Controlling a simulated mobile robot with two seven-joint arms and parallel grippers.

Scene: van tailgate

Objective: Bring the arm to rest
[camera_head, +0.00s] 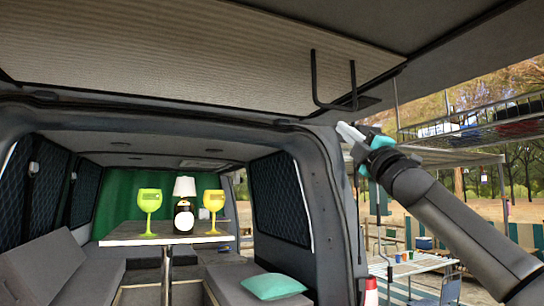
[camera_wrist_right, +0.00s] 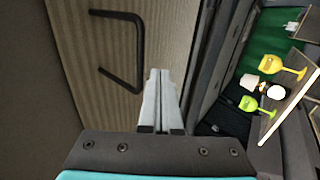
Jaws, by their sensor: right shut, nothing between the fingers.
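My right gripper (camera_head: 347,131) is raised beside the upper right corner of the van's rear opening in the head view. Its two pale fingers are together and empty; they also show in the right wrist view (camera_wrist_right: 158,76). A dark bar handle (camera_head: 333,82) is fixed to the raised tailgate (camera_head: 200,55), above the gripper in the head view. The handle also shows in the right wrist view (camera_wrist_right: 137,50), up and left of the fingertips and apart from them. My left gripper is in neither view.
Inside the van, a table (camera_head: 130,239) bears a yellow-green goblet (camera_head: 149,208), a yellow goblet (camera_head: 214,206), a white lamp (camera_head: 184,188) and a black-and-white rounded object (camera_head: 184,218). A teal cushion (camera_head: 272,286) lies on the right seat.

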